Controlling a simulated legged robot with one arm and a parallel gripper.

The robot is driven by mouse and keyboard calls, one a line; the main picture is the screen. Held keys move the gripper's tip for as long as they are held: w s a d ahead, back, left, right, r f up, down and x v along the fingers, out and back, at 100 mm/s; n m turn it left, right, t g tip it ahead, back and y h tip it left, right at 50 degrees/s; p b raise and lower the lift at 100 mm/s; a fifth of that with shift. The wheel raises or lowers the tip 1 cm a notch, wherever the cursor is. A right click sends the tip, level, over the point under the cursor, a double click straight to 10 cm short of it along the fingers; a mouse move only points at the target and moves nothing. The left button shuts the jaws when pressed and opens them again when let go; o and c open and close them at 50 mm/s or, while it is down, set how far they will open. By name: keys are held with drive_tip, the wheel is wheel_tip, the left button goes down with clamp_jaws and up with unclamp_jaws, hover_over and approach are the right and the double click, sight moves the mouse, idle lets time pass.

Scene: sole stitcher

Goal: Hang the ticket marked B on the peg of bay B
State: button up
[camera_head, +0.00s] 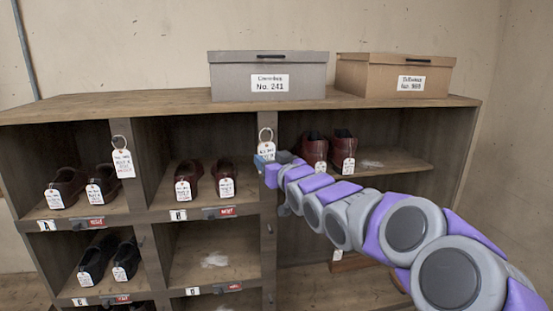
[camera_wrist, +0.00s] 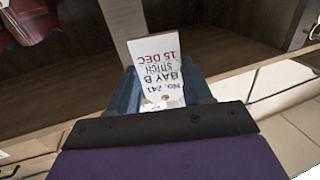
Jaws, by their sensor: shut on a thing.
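My gripper (camera_head: 268,161) is shut on a white ticket (camera_wrist: 160,75) in front of the post to the right of bay B. In the wrist view the ticket sits between the fingers, upside down, and reads No. 241, BAY B, STITCH, 15 DEC. In the head view its ring (camera_head: 265,135) stands just above my gripper, against the post. Whether the ring is around a peg or only in front of it, I cannot tell; no peg is clearly visible there. Bay B (camera_head: 178,215) is marked by a small plate and holds tagged dark red shoes (camera_head: 205,179).
Another ringed ticket (camera_head: 123,160) hangs on the post between bays A and B. A grey box (camera_head: 225,75) marked No. 241 and a brown box (camera_head: 360,75) stand on top. Dark red shoes (camera_head: 330,148) stand in the right bay, close behind my arm.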

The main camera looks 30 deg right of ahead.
drive_tip(key=shift+w, duration=0.3)
drive_tip(key=shift+w+d, duration=0.2)
drive_tip(key=d, duration=0.1)
drive_tip(key=w+d+p, duration=0.1)
drive_tip(key=d, duration=0.2)
drive_tip(key=shift+w+d+f+p, duration=0.2)
drive_tip(key=shift+w+f+p, duration=0.05)
drive_tip(key=shift+w+p, duration=0.15)
drive_tip(key=shift+w, duration=0.1)
drive_tip(key=shift+c, duration=0.4)
drive_tip(key=shift+w+a+r+p, duration=0.1)
drive_tip(key=shift+a+r+p, duration=0.05)
drive_tip(key=shift+a+p, duration=0.2)
drive_tip(key=shift+c, duration=1)
drive_tip(key=shift+w+a+p, duration=0.5)
drive_tip(key=shift+w+a, duration=0.4)
drive_tip(key=shift+a, duration=0.2)
drive_tip(key=shift+w+d+f+p, duration=0.55)
drive_tip(key=shift+w+d+f, duration=0.05)
drive_tip(key=shift+w+d, duration=0.15)
